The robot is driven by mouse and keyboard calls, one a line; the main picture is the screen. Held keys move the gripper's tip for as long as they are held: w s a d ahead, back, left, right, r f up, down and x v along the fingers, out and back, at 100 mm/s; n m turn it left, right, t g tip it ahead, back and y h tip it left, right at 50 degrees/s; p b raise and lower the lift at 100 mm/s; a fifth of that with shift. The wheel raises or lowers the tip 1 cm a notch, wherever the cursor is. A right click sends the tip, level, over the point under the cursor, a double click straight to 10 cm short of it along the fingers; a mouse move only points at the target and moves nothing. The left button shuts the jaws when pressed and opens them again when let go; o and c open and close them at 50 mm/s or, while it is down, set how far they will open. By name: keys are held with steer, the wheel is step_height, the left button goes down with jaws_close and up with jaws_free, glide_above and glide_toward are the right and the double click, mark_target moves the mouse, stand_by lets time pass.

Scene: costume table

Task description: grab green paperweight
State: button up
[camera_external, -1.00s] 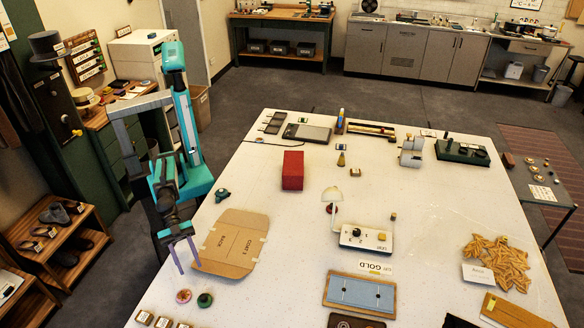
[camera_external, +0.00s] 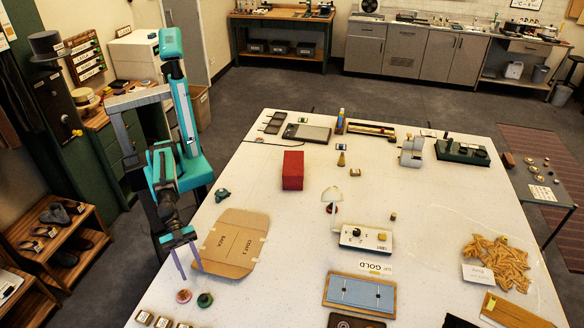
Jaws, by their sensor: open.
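A small round green object (camera_external: 205,300), which looks like the green paperweight, sits on the near left part of the white table (camera_external: 290,240). A darker teal-green object (camera_external: 222,195) lies farther back near the left table edge.
A flat brown cardboard piece (camera_external: 232,243) lies right of my gripper. Small square boxes (camera_external: 163,321) stand at the near edge. A red block (camera_external: 293,170), a white control box with a lamp (camera_external: 362,239) and a blue tray (camera_external: 359,292) are farther right.

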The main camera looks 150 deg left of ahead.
mark_target(204, 299)
steer(key=shift+w+f+p, duration=0.2)
steer(key=shift+w+p, duration=0.3)
steer(key=shift+p, duration=2.55)
steer(key=shift+w+f, duration=0.1)
steer(key=shift+w, duration=0.05)
steer(key=shift+p+x, duration=0.3)
steer(key=shift+x, duration=1.05)
steer(key=shift+w+f, duration=0.1)
steer(key=shift+p+x, duration=1.1)
steer(key=shift+x, duration=1.35)
steer(key=shift+a+f, duration=0.1)
steer(key=shift+f, duration=0.05)
jaws_close()
